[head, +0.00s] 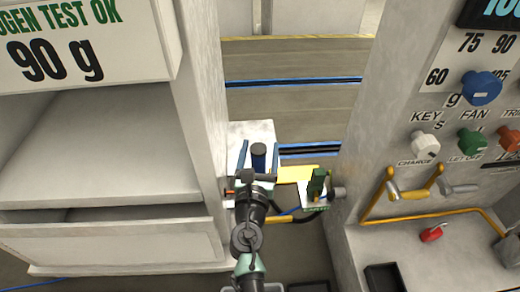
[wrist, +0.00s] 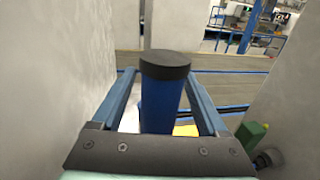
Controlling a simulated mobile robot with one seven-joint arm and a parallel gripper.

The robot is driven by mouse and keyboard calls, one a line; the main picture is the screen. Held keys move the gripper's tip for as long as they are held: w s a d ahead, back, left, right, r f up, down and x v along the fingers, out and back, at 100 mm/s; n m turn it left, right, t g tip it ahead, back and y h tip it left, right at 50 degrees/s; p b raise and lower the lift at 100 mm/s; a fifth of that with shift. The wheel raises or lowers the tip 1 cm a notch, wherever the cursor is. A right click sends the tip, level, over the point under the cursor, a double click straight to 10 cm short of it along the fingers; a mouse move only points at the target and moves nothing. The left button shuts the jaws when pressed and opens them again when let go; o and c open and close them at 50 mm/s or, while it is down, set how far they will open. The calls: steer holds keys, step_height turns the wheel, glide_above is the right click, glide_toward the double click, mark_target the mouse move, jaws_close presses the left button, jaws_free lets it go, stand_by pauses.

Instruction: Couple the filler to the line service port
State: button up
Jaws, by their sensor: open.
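A blue cylinder with a black cap (wrist: 165,98) stands upright between the two fingers of my gripper (wrist: 160,78). It shows in the head view too (head: 258,158), with my gripper (head: 258,172) reaching over it from the near side. The fingers are open, with a gap on each side of the cylinder; its lower part is hidden. A green upright piece (head: 317,184) stands on a small white labelled base to the right. A grey round fitting (head: 339,192) sticks out from the right wall beside it. I cannot tell for certain which parts are the filler and the service port.
A pale cabinet wall (head: 196,110) is close on the left, and a panel with coloured knobs (head: 475,140) on the right. Yellow pipework (head: 425,214) and a red item (head: 433,232) are on the right ledge. A dark hose (head: 300,218) lies near the white base.

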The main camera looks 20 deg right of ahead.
steer(key=shift+s+f, duration=0.1)
steer(key=shift+s, duration=0.05)
steer(key=v, duration=1.2)
steer(key=shift+s+a, duration=0.2)
steer(key=shift+s, duration=0.1)
